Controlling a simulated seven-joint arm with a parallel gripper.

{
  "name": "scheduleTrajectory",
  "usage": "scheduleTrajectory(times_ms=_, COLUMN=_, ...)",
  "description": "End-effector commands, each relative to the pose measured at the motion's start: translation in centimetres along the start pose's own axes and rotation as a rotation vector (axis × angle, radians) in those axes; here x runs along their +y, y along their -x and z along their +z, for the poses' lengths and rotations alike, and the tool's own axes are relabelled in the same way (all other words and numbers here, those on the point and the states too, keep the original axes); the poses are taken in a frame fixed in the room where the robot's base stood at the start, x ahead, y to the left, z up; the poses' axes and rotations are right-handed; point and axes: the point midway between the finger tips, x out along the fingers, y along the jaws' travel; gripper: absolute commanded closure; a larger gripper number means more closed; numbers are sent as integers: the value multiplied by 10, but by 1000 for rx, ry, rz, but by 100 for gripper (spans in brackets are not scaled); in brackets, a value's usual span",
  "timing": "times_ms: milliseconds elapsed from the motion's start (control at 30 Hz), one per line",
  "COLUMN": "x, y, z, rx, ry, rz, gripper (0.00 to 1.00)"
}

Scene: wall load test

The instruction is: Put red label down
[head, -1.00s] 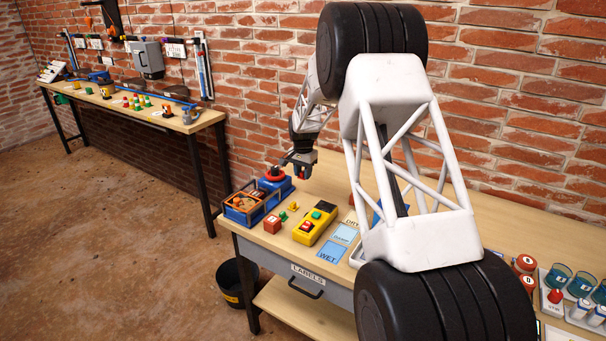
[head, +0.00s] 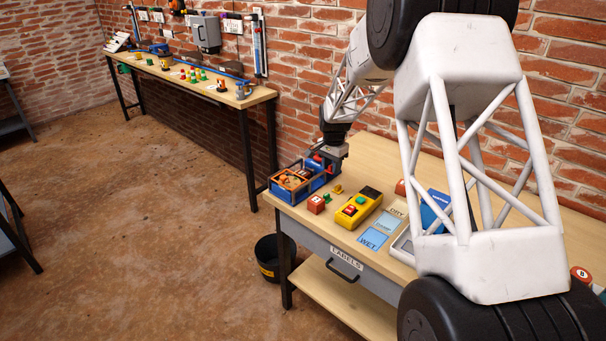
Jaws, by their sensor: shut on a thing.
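My gripper (head: 322,166) is at the far left end of the near workbench (head: 384,157). It is low, over or just behind the back of the blue and brown tray (head: 318,184). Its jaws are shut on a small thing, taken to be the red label. The label is too small and too covered to make out clearly. A bit of red and blue shows by the jaws, but I cannot tell which part is held. I cannot tell whether it touches anything beneath.
A red cube (head: 316,204), yellow control box (head: 359,208), DRY card (head: 397,209) and blue WET card (head: 373,238) lie right of the tray. A LABELS drawer (head: 345,264) is below. A black bucket (head: 268,258) stands on the floor. My arm hides much of the bench.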

Motion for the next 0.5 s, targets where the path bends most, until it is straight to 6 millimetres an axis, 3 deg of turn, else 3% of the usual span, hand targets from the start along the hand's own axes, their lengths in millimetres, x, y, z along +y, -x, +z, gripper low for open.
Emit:
scheduleTrajectory(times_ms=33, x=0, y=2, z=17, rx=0, ry=3, rz=0, gripper=87)
scheduleTrajectory(times_ms=200, x=2, y=3, z=62, rx=0, ry=3, rz=-1, gripper=87)
scheduleTrajectory(times_ms=500, x=10, y=3, z=113, rx=0, ry=1, rz=0, gripper=87)
